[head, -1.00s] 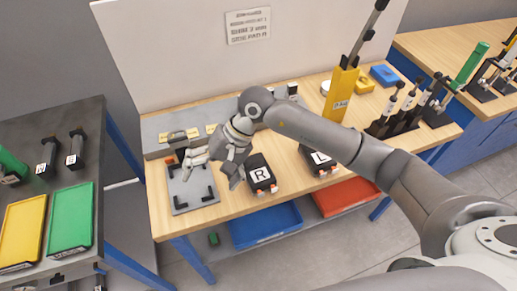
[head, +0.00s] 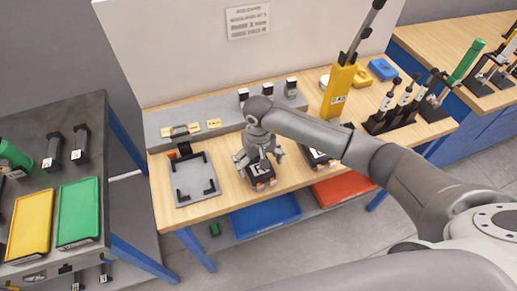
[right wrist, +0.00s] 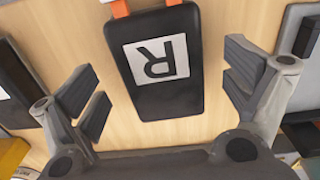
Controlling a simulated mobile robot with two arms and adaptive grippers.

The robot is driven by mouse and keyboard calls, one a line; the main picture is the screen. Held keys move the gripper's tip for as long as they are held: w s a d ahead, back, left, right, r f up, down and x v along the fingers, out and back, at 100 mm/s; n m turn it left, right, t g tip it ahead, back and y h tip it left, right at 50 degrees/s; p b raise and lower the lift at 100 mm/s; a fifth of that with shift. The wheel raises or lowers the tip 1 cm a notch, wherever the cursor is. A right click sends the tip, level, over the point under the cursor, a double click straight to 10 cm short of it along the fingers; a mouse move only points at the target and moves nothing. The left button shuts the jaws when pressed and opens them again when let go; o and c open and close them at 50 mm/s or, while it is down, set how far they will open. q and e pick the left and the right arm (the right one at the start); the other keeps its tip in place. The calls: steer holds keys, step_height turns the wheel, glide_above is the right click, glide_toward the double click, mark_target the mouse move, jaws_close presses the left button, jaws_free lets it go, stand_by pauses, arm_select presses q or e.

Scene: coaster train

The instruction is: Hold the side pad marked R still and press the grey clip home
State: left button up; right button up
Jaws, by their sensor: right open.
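The side pad marked R (right wrist: 158,62) is a black block with a white label, lying on the wooden table. In the head view the pad (head: 262,183) is partly covered by my right gripper (head: 261,160). In the right wrist view my right gripper (right wrist: 168,92) is open, with one finger on each side of the pad and wood showing between. I cannot tell its height above the pad. The other pad (head: 318,158) is partly behind my arm. A grey fixture plate (head: 196,185) with black corner brackets lies to the left. I cannot make out the grey clip. My left gripper is not in view.
Blue (head: 264,214) and red (head: 343,189) bins sit below the table's front edge. A yellow upright tool (head: 339,95) and several black-stand tools are at the right. A side bench holds yellow (head: 28,224) and green (head: 78,212) trays.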

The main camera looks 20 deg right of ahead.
steer(key=shift+f, duration=1.05)
steer(key=c, duration=1.4)
steer(key=shift+o, duration=0.2)
